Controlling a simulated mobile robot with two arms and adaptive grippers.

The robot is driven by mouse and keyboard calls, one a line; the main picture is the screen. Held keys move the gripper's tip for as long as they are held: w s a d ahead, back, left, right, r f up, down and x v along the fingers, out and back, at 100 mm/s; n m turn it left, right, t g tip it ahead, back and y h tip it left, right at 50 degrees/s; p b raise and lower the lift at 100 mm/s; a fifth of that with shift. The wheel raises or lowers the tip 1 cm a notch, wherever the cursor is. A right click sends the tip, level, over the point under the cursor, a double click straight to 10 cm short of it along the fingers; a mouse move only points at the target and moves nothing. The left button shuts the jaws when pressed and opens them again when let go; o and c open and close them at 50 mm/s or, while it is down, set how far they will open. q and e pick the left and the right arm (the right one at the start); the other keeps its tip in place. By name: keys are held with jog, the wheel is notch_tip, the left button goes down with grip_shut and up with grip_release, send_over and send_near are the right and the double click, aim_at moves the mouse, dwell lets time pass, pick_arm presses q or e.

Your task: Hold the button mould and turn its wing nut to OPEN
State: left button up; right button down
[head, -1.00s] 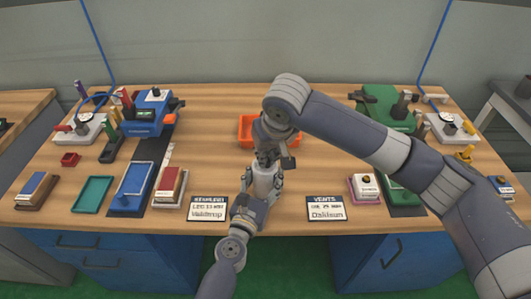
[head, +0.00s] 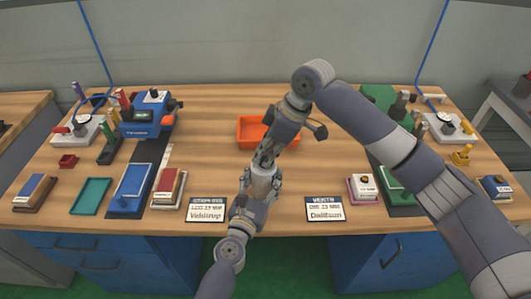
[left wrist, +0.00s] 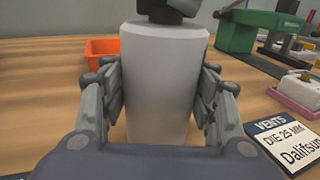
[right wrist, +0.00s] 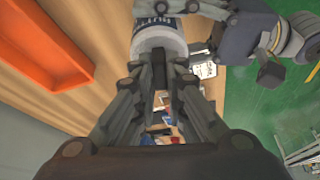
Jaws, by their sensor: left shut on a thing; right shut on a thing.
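The button mould (head: 264,178) is a pale grey cylinder, held over the near middle of the bench. My left gripper (left wrist: 163,95) is shut around its sides; the mould (left wrist: 160,70) fills the middle of the left wrist view. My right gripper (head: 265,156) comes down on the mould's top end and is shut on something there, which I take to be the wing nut. The fingers hide the wing nut and any OPEN mark. In the right wrist view the mould (right wrist: 150,42) shows part of its lettering beyond the right gripper's fingertips (right wrist: 160,62).
An orange tray (head: 253,141) lies just behind the mould. Two label cards, a left one (head: 206,209) and a right one (head: 325,208), lie at the front edge. Blue equipment (head: 147,118) stands left and green equipment (head: 380,97) right.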

pick_arm(q)
jog(key=shift+a+r, duration=0.1)
pick_arm(e)
jog(key=shift+w+d+n+g, duration=0.15)
jog(key=shift+n+g, duration=0.2)
jog(key=shift+n, duration=0.7)
jog(key=shift+w+a+n+g, duration=0.1)
jog(key=shift+n+g, duration=0.25)
jog(key=shift+n, duration=0.7)
jog(key=shift+d, duration=0.1)
jog(key=c, duration=1.7)
grip_release()
jog(key=shift+o, duration=0.3)
jog(key=v, duration=1.2)
jog(key=shift+w, duration=0.1)
